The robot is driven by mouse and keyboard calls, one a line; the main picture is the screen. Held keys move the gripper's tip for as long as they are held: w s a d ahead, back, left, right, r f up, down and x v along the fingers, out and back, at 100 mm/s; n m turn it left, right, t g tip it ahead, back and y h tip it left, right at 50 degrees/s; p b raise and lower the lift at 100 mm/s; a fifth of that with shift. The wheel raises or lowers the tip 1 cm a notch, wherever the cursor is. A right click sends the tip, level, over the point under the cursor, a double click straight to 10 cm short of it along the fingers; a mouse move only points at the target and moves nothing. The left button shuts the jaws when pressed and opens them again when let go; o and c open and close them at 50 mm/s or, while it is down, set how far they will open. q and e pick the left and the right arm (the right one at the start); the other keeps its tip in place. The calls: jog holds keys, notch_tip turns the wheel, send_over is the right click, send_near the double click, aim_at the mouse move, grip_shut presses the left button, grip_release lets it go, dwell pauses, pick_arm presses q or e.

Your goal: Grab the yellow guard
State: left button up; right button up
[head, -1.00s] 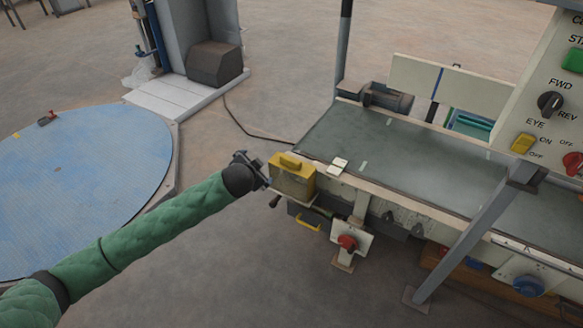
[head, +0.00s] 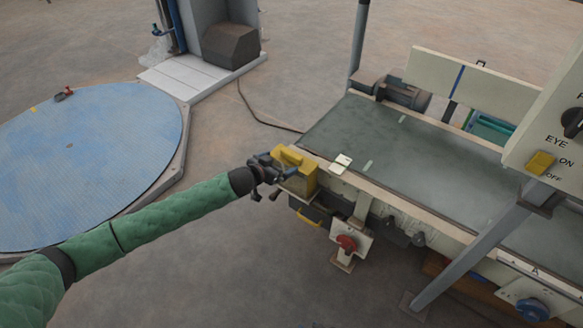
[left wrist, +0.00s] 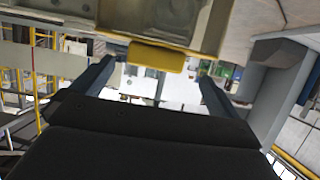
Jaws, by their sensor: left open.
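The yellow guard (head: 305,177) is a box-like cover with a raised grip on top, at the near left end of the conveyor. My left gripper (head: 284,172) is open at the guard's left side, very close to it. In the head view I cannot tell whether it touches. In the left wrist view, my two fingers (left wrist: 156,85) stand apart, with a yellow bar (left wrist: 158,57) showing between and beyond them. The bar sits at the edge of a beige housing and looks like part of the guard. My right gripper is not in view.
The conveyor belt (head: 385,150) runs to the right behind the guard. A red knob (head: 346,243) and a lower yellow handle (head: 308,218) sit below. A grey post (head: 480,245) crosses the conveyor front.

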aim_at(289, 157)
pick_arm(q)
jog(key=shift+d+r+x, duration=0.1)
jog(key=shift+r+x, duration=0.05)
jog(key=shift+x, duration=1)
jog(key=shift+d+r+x, duration=0.1)
jog(key=shift+x, duration=1.05)
jog(key=shift+d+r+x, duration=0.1)
jog(key=shift+r+x, duration=0.05)
jog(key=shift+x, duration=1)
jog(key=c, duration=1.2)
jog(key=shift+r, duration=0.15)
